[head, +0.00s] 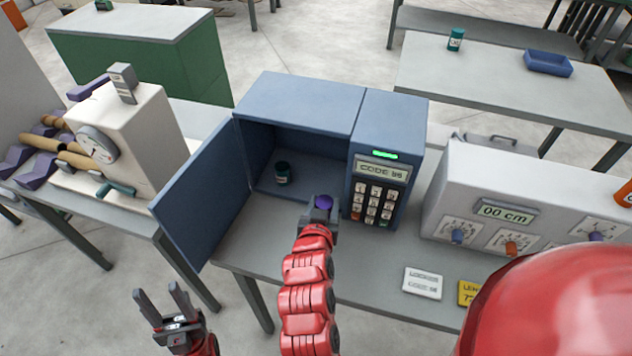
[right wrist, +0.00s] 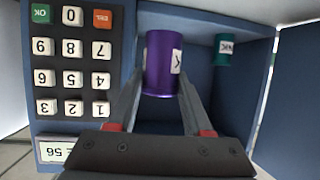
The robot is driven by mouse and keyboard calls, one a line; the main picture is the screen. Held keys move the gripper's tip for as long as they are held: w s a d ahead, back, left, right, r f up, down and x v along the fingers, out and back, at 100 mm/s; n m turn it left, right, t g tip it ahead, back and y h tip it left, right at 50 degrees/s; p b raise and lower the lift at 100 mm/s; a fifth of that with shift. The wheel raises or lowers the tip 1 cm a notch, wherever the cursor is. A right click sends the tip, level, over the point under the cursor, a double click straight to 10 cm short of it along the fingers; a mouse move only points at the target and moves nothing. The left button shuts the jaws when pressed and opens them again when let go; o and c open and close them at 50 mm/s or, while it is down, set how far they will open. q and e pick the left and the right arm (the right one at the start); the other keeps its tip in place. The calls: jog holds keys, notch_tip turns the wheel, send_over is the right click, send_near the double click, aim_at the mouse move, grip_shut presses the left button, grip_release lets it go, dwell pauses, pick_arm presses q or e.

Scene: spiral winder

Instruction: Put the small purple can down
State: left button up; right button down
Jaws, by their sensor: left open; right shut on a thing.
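The small purple can (right wrist: 163,62) is between the fingers of my right gripper (right wrist: 160,95), which is shut on it. I cannot tell whether the can touches the locker floor. A green can (head: 283,172) stands inside the locker, to the left of the purple can and further back. My left gripper (head: 167,305) is open and empty, low at the left, away from the locker.
The locker door (head: 203,190) stands open to the left. A keypad (head: 374,203) with a lit green light is on the locker's right side. A grey device (head: 520,205) reading "00 cm" and two cards (head: 423,283) are on the table to the right.

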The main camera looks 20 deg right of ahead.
jog(key=w+d+p, duration=0.1)
jog(key=w, duration=0.2)
jog(key=w+p, duration=0.1)
jog(key=w, duration=0.3)
jog(key=w+d+p, duration=0.1)
jog(key=w, duration=0.2)
jog(key=shift+w+d+f, duration=0.2)
jog(key=shift+w+d, duration=0.05)
jog(key=shift+d, duration=0.1)
jog(key=shift+w+d+f, duration=0.1)
jog(key=shift+w+f, duration=0.05)
jog(key=shift+w, duration=0.35)
jog(key=shift+w+d+f+p, duration=0.1)
jog(key=shift+w+f+p, duration=0.05)
jog(key=shift+f+p, duration=0.55)
jog(key=shift+f, duration=1.05)
jog(key=shift+f+b, duration=0.25)
jog(key=shift+b, duration=0.05)
jog(key=shift+c, duration=1.6)
grip_release()
